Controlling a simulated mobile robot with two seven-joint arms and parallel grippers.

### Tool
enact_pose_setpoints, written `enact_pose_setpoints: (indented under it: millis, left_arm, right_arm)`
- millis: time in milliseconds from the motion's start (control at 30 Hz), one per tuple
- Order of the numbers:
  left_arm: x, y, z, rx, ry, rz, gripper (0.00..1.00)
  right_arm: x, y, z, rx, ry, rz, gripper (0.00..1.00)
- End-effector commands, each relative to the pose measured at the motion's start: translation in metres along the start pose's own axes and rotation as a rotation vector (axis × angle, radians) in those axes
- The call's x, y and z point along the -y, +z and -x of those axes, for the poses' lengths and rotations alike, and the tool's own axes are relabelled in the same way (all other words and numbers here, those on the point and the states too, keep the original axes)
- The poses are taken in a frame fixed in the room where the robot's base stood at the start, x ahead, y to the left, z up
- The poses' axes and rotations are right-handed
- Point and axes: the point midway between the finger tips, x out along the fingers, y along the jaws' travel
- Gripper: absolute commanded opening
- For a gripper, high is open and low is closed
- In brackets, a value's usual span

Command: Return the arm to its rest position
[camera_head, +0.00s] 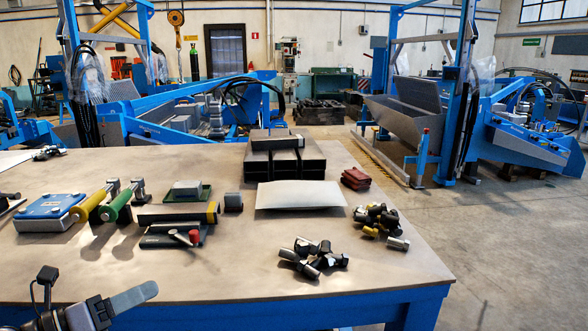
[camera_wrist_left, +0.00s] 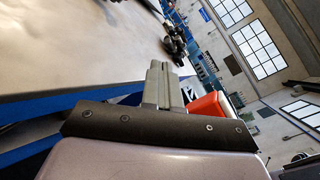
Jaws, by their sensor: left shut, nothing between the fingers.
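My left gripper (camera_head: 142,293) is at the lower left of the head view, its grey fingers pointing right. It appears in front of the table's near edge, low in the picture. In the left wrist view the grey fingers (camera_wrist_left: 161,84) are together, with nothing between them. They are clear of every object there. My right gripper is in neither view.
The workbench (camera_head: 235,262) has a blue frame. A clamp pile (camera_head: 312,256), a pile of small cylinders (camera_head: 380,220), a pale curved sheet (camera_head: 301,196) and dark rectangular tubes (camera_head: 286,160) lie on it. Bare floor (camera_head: 500,250) lies to the right.

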Motion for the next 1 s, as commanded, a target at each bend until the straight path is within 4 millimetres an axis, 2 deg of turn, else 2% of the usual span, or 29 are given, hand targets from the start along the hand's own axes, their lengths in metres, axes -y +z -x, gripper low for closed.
enact_pose_setpoints:
  millis: [33, 167, 267, 433, 500, 600, 700, 800, 1000]
  left_arm:
    - [-0.001, -0.016, -0.001, 0.063, -0.001, 0.197, 0.0]
    - [-0.014, -0.052, 0.004, 0.226, 0.032, 0.668, 0.0]
    - [-0.029, -0.088, 0.014, 0.352, 0.085, 1.03, 0.0]
    - [-0.048, -0.176, 0.043, 0.599, 0.238, 1.685, 0.0]
    - [-0.048, -0.215, 0.057, 0.697, 0.309, 1.921, 0.0]
    - [-0.042, -0.261, 0.072, 0.815, 0.398, 2.182, 0.0]
    - [-0.034, -0.291, 0.082, 0.895, 0.461, 2.352, 0.0]
    - [-0.029, -0.307, 0.086, 0.935, 0.493, 2.432, 0.0]
    - [-0.028, -0.31, 0.087, 0.943, 0.5, 2.451, 0.0]
  right_arm:
    - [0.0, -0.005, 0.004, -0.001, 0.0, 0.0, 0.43]
    - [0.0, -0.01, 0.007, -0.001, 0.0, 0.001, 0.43]
    - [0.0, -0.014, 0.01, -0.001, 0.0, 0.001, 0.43]
    - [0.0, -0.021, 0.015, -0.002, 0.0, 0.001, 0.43]
    - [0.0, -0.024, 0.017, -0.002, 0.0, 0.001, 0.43]
    - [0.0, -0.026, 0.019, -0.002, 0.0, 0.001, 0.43]
    - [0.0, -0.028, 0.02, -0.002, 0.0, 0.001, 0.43]
    - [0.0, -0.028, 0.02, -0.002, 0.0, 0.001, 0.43]
    - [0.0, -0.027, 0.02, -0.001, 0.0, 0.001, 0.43]
